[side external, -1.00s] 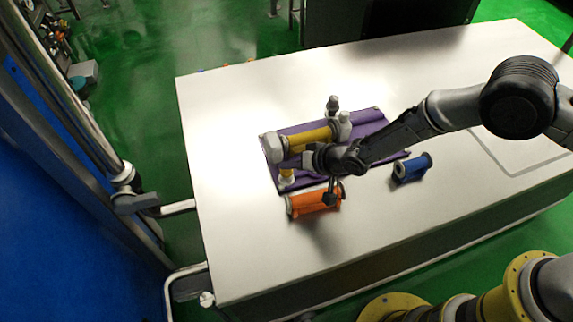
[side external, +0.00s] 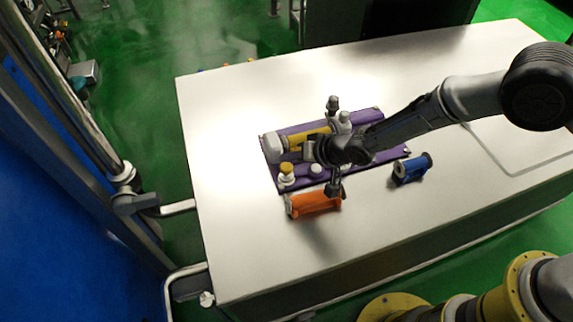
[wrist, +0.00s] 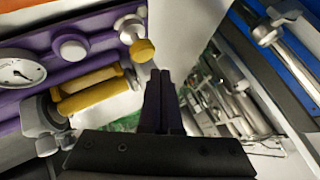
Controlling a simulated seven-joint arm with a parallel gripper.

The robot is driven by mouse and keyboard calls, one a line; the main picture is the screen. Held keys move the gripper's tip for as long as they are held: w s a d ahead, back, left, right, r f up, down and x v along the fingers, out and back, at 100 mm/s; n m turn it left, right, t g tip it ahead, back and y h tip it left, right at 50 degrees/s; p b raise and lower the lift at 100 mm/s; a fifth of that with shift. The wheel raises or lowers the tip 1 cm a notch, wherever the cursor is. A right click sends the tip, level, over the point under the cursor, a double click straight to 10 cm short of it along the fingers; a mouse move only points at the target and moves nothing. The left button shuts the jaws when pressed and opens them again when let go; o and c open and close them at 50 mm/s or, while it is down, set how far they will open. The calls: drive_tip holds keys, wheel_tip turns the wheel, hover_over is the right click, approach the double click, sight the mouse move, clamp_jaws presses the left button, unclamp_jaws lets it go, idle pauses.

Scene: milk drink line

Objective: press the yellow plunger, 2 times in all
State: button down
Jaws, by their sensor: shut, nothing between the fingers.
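The yellow plunger (side external: 287,168) has a round yellow cap on a white stem and base. It stands upright at the near left part of the purple board (side external: 270,149). In the wrist view the yellow plunger cap (wrist: 143,50) is just left of and beyond my fingertips, with a gap in the picture. My gripper (side external: 309,150) is to the right of the plunger in the side view, above the board, and appears apart from it. In the wrist view my gripper (wrist: 160,76) has its dark fingers together with nothing between them.
A white button (side external: 317,170) and a gauge (wrist: 20,73) are on the board, beside a thick yellow roller (side external: 308,139). An orange spool (side external: 314,203) lies in front, and a blue spool (side external: 412,168) to the right. The white table (side external: 235,230) is clear at left.

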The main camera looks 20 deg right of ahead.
sight(290, 170)
drive_tip(key=shift+r, duration=2.1)
